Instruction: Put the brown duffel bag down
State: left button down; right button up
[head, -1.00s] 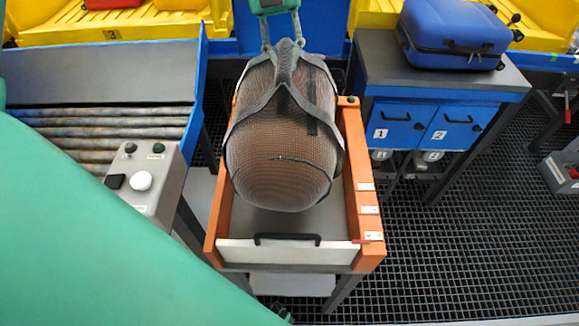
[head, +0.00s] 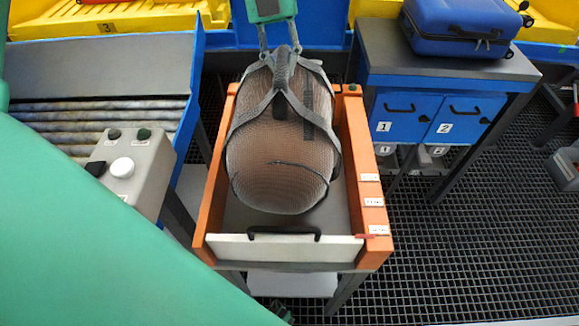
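The brown duffel bag (head: 265,165) has a mesh-like brown body, grey straps and a grey top handle. It is inside the orange-sided tray (head: 372,205), between the side walls and behind the white front panel. My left gripper (head: 280,45) is at the top of the view with its two fingers on either side of the bag's handle, and it appears shut on it. The fingertips are partly hidden by the handle. Whether the bag's underside touches the tray floor is hidden. My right gripper is not in view.
A roller conveyor (head: 95,125) and a grey button box (head: 128,175) stand left of the tray. On the right, a blue suitcase (head: 455,28) lies on a cabinet (head: 405,115). Yellow bins (head: 120,18) line the back. My green arm fills the lower left.

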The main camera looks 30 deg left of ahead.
pick_arm(q)
jog(key=shift+a+f, duration=0.15)
jog(key=shift+f, duration=0.05)
notch_tip(320, 180, down, 10)
jog(key=shift+a+b, duration=0.3)
jog(key=shift+b, duration=0.1)
jog(key=c, duration=1.8)
grip_release()
jog(key=shift+o, duration=0.4)
jog(key=shift+s+d, duration=0.1)
jog(key=shift+d, duration=0.05)
jog(key=v, duration=1.2)
jog(key=shift+p, duration=0.35)
